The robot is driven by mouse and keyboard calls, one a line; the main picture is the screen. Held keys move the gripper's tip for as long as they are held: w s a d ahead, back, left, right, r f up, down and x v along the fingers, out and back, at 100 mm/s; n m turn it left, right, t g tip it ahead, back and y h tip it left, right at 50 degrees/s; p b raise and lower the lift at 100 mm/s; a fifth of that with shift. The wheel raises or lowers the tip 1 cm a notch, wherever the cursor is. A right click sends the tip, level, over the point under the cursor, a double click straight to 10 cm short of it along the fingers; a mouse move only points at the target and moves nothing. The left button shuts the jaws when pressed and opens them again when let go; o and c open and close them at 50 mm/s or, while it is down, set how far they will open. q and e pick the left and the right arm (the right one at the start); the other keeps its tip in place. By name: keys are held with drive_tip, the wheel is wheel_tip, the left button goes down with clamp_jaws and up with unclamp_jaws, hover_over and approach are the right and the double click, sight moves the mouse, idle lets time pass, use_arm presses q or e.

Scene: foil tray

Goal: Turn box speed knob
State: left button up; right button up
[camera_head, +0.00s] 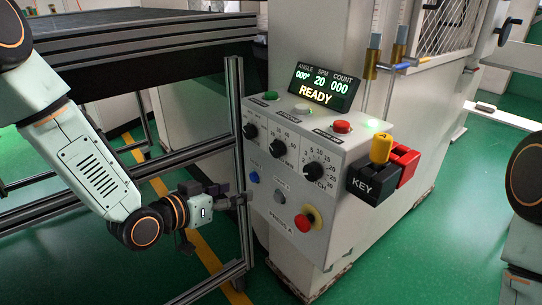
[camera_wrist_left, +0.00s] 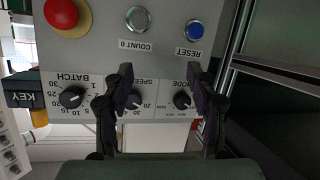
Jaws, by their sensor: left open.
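The speed knob (camera_head: 278,148) is a black dial, the middle one of three on the sloped front of a white control box (camera_head: 340,148). In the left wrist view the speed knob (camera_wrist_left: 134,102) shows upside down with its label, between the fingers and close to the left one, which partly overlaps its scale. My left gripper (camera_head: 243,197) is in front of the box, left of and lower than the knob in the head view. In the left wrist view my left gripper (camera_wrist_left: 160,82) is open, with nothing between its fingertips. My right gripper is out of view.
The mode knob (camera_head: 250,131) and batch knob (camera_head: 314,171) flank the speed knob. A red emergency button (camera_head: 304,222), a blue reset button (camera_head: 254,177) and a grey count button (camera_head: 279,196) sit lower. A metal frame post (camera_head: 238,130) stands close left. A display (camera_head: 322,86) reads READY.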

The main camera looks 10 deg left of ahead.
sight(274, 151)
use_arm(q)
wheel_tip(274, 151, up, 7)
drive_tip(key=w+d+m+t+h, duration=0.1)
drive_tip(key=d+m+h, duration=0.1)
drive_tip(key=m+h, duration=0.2)
drive_tip(key=shift+h, duration=0.3)
drive_tip(key=shift+d+r+b+x, duration=0.15)
drive_tip(key=shift+b+x, duration=0.35)
drive_tip(key=shift+x, duration=1.55)
drive_tip(key=shift+d+r+b+x, duration=0.15)
drive_tip(key=shift+b+x, duration=0.3)
drive_tip(key=shift+x, duration=1.55)
drive_tip(key=shift+s, duration=0.2)
drive_tip(key=shift+a, duration=0.1)
drive_tip(key=c, duration=1.1)
drive_tip(key=shift+m, duration=0.3)
drive_tip(key=shift+c, duration=0.2)
